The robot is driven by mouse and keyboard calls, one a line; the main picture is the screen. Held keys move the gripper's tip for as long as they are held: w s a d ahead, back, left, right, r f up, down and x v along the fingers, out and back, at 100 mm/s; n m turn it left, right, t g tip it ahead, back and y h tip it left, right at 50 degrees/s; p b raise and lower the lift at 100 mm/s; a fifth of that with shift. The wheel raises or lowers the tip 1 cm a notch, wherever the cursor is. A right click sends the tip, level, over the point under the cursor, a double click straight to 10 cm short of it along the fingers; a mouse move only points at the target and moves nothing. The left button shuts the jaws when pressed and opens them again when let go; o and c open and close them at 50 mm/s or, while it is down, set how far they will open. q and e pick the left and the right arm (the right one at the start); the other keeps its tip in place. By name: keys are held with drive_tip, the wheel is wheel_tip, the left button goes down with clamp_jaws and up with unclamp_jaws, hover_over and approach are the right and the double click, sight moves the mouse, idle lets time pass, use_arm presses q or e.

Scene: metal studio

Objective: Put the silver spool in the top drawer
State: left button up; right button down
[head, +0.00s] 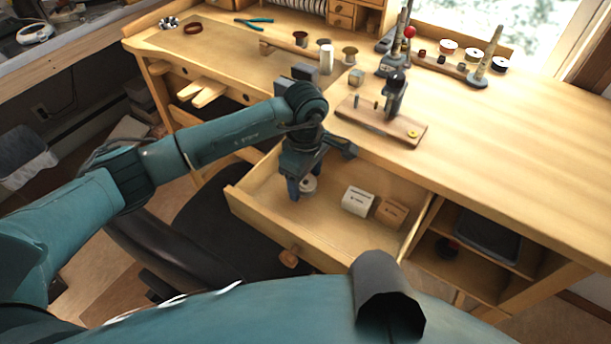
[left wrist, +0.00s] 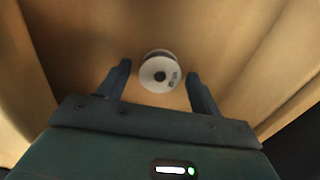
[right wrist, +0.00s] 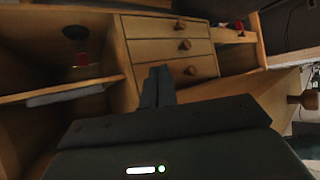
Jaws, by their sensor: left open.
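The silver spool (head: 308,184) is inside the open wooden drawer (head: 245,208) of the workbench, near its left part. In the left wrist view the spool (left wrist: 160,72) shows its pale round face with a dark centre hole. My left gripper (head: 301,187) reaches down into the drawer, open. In the left wrist view its two fingers (left wrist: 159,80) stand apart on either side of the spool, with gaps and no visible contact. My right gripper (right wrist: 158,86) has its fingers together with nothing visible between them, away from the drawer.
Above, the bench top holds a wooden stand (head: 380,121), more spools (head: 327,58) and pliers (head: 254,22). Small closed drawers (right wrist: 170,48) show in the right wrist view.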

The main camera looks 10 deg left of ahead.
drive_tip(key=shift+s, duration=0.1)
use_arm(q)
drive_tip(key=shift+r, duration=0.6)
wheel_tip(320, 180, up, 11)
drive_tip(key=b, duration=0.1)
drive_tip(key=shift+b, duration=0.35)
use_arm(e)
drive_tip(key=shift+a+f, duration=0.2)
drive_tip(key=shift+a, duration=0.05)
use_arm(q)
drive_tip(key=shift+r, duration=0.1)
use_arm(e)
drive_tip(key=shift+f, duration=0.1)
